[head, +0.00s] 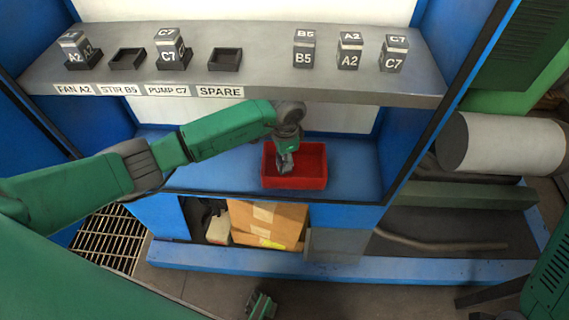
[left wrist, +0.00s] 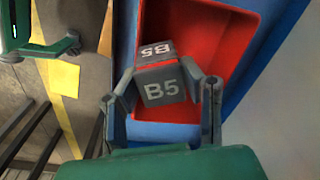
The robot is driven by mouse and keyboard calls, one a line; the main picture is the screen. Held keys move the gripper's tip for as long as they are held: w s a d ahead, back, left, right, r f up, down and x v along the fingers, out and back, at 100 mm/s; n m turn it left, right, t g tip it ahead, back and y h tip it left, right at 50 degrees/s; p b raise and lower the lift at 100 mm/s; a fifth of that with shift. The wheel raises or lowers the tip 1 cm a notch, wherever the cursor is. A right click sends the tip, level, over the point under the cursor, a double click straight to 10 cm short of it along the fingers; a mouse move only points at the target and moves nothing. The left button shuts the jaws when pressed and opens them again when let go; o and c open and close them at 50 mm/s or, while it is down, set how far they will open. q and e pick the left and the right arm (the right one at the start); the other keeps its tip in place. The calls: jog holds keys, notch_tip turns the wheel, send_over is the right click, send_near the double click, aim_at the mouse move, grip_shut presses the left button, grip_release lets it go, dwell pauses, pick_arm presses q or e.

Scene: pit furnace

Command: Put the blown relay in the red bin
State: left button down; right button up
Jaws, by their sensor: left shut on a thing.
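I cannot tell whether the relay touches the bin floor. The socket labelled STIR B5 (head: 127,58) is empty. My right gripper (head: 262,304) is low at the bottom of the head view, away from the bin; its fingers look apart and empty.
On the shelf, relay A2 (head: 74,48) and relay C7 (head: 169,46) sit in labelled sockets. The SPARE socket (head: 225,60) is empty. Loose relays B5 (head: 304,49), A2 (head: 349,51) and C7 (head: 395,54) stand at the right. The shelf overhangs the bin's blue ledge (head: 225,172).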

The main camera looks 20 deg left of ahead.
pick_arm(q)
jog(key=w+f+b, duration=0.1)
jog(key=f, duration=0.1)
jog(key=w+f+b, duration=0.1)
jog(key=f, duration=0.1)
jog(key=w+a+f+b, duration=0.1)
jog(key=f, duration=0.2)
jog(key=shift+w+a, duration=0.1)
jog(key=shift+w, duration=0.3)
jog(key=shift+w+f, duration=0.1)
jog(key=shift+w, duration=0.05)
jog(key=shift+a, duration=0.1)
jog(key=c, duration=1)
grip_release()
jog(key=shift+c, duration=0.2)
